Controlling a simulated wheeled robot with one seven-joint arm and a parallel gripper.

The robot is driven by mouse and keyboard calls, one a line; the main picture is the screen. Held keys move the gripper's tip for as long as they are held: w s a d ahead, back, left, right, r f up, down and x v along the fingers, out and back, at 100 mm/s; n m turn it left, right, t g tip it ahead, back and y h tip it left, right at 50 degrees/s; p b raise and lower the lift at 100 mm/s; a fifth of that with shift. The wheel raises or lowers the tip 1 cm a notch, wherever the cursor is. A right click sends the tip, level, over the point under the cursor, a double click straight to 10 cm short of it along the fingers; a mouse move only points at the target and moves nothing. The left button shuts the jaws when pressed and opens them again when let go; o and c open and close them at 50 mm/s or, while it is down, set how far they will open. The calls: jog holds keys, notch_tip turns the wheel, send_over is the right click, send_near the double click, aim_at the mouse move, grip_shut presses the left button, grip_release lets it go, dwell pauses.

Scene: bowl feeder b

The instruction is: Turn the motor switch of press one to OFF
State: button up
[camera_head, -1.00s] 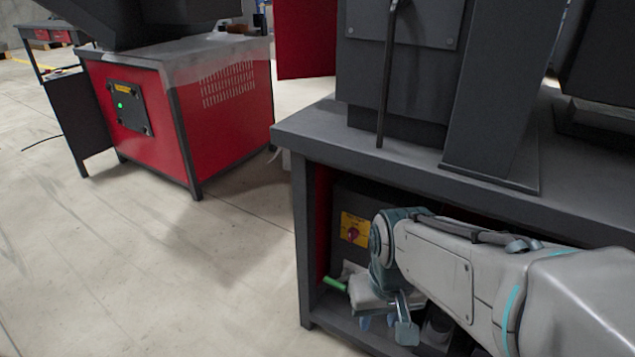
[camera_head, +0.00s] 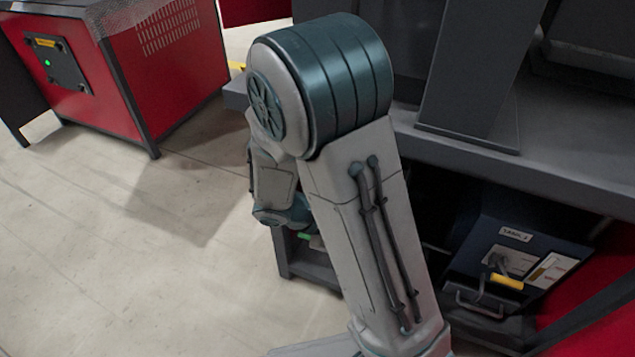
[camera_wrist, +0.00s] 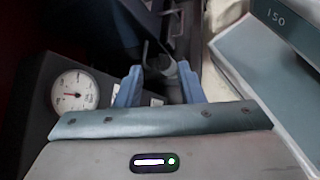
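My gripper (camera_wrist: 160,84) shows in the wrist view with its two blue fingers apart and nothing clearly held between them. Dark parts and a small grey piece lie beyond the fingertips, too blurred to name. In the head view my arm stands across the middle and hides the gripper and the left part of the space under the press bench (camera_head: 465,152). The yellow plate with the dark red knob, seen there earlier, is hidden now. I cannot tell whether that knob is the motor switch or how it is set.
A round white gauge (camera_wrist: 75,94) is left of the fingers. Under the bench stands a dark blue box (camera_head: 540,224) with a yellow-handled lever (camera_head: 506,281). A red cabinet (camera_head: 160,75) stands left, with open floor between.

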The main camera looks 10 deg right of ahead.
jog(key=w+a+f+n+t+p, duration=0.2)
jog(key=w+a+f+n+t, duration=0.3)
jog(key=n+t, duration=0.35)
jog(key=w+a+f+n+t+p, duration=0.2)
jog(key=w+a+f+n+t, duration=0.25)
jog(key=a+n+t, duration=0.45)
jog(key=w+d+g+b, duration=0.1)
jog(key=w+d+b, duration=0.3)
jog(key=w+d, duration=0.6)
jog(key=shift+w+r+n, duration=0.3)
jog(key=shift+w+n, duration=0.05)
jog(key=shift+w, duration=0.7)
grip_shut()
